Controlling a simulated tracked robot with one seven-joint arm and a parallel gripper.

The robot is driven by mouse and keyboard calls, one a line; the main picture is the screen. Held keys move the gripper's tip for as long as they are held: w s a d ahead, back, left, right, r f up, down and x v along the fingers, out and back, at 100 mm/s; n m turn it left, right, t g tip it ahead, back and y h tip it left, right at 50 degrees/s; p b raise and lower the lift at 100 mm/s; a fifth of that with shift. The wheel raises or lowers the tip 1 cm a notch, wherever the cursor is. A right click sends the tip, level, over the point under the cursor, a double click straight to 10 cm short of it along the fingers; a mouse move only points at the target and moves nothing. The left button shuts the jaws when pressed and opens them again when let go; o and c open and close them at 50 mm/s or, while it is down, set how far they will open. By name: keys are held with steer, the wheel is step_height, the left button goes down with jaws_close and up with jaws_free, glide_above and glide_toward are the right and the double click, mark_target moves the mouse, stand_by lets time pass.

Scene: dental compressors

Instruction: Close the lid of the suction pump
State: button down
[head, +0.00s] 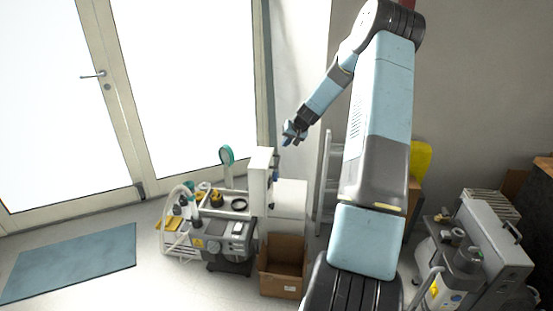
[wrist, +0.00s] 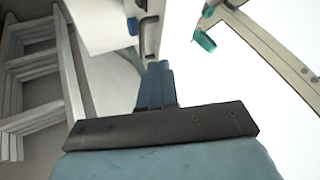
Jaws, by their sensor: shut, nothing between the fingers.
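A white upright panel (head: 260,178), which looks like a raised lid, stands at the right edge of a white unit; I cannot tell for certain that this is the suction pump. A lower white box surface (head: 287,195) lies just right of it. My gripper (head: 290,139) is above and slightly right of the panel, apart from it in the head view. It is shut and empty. In the wrist view its blue fingers (wrist: 156,78) are together, with the panel's narrow edge (wrist: 150,35) just beyond them.
A grey machine (head: 222,240) and an open cardboard box (head: 283,267) stand on the floor below. A teal round object (head: 227,155) rises left of the panel. A ladder (wrist: 38,80) leans by the wall. More equipment (head: 480,250) stands right. A blue mat (head: 70,262) lies left on open floor.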

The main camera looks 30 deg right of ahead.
steer(key=w+d+f+m, duration=0.1)
steer(key=d+f, duration=0.3)
steer(key=x, duration=0.4)
steer(key=a+x, duration=0.1)
steer(key=x, duration=0.3)
steer(key=w+a+r+x, duration=0.1)
steer(key=x, duration=0.3)
steer(key=shift+r, duration=0.1)
steer(key=shift+w+a, duration=0.35)
